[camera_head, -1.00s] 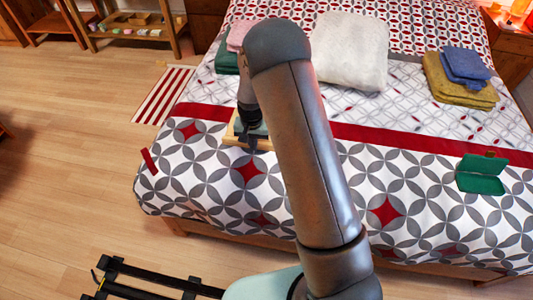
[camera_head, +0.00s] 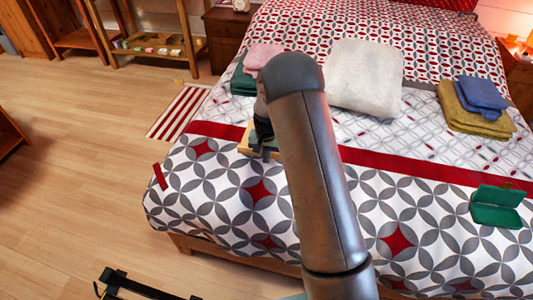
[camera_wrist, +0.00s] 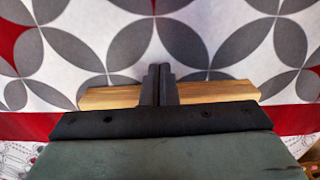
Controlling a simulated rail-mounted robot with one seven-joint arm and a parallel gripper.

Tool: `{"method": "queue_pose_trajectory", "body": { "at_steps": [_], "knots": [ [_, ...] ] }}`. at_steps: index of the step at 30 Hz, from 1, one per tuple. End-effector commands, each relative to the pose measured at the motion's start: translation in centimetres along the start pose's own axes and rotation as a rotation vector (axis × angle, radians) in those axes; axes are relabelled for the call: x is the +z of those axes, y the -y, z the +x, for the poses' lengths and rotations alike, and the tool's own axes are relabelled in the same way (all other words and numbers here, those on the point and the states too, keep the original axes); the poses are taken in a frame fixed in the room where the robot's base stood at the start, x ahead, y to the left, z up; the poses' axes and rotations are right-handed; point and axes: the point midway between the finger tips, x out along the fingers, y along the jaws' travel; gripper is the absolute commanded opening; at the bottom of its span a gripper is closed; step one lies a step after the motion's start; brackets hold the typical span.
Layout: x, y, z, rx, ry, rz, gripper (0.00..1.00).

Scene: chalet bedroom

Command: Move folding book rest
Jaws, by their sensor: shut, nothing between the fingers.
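A pale wooden piece (camera_head: 245,140), which looks like the folding book rest, lies on the patterned bed left of my arm. In the wrist view its wooden bar (camera_wrist: 105,98) runs crosswise behind my fingers. My gripper (camera_wrist: 158,72) is shut with its two dark fingertips together and nothing between them. In the head view my gripper (camera_head: 264,150) is low at the wooden piece, partly hidden by my arm. The fingers overlap the bar in the wrist view; I cannot tell whether they touch it. Most of the wooden piece is hidden by my gripper and arm.
A green hinged case (camera_head: 497,206) lies open at the bed's right. Folded mustard and blue towels (camera_head: 476,105), a white blanket (camera_head: 364,77) and pink and green cloths (camera_head: 258,65) lie farther back. A red strip (camera_head: 160,177) hangs at the left edge. The front bedspread is mostly clear.

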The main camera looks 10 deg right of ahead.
Motion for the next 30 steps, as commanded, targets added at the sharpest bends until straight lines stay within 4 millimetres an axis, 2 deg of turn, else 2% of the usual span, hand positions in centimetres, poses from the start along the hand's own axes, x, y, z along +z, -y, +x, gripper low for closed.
{"method": "queue_pose_trajectory", "body": {
  "at_steps": [3,6,12,18,26,28,30],
  "knots": [
    [2.6,0.0,-0.1,0.0,0.002,-0.001,0.0],
    [2.1,0.0,-3.0,-0.003,-0.006,0.001,0.0],
    [2.1,0.0,-7.2,-0.002,-0.002,0.001,0.0],
    [2.1,0.0,-9.5,-0.001,-0.001,0.001,0.0],
    [2.3,-0.1,-10.3,-0.001,0.0,-0.001,0.0],
    [2.9,-0.4,-11.6,-0.005,0.0,-0.01,0.0],
    [4.2,-1.1,-14.1,-0.012,-0.002,-0.029,0.0]
  ]
}}
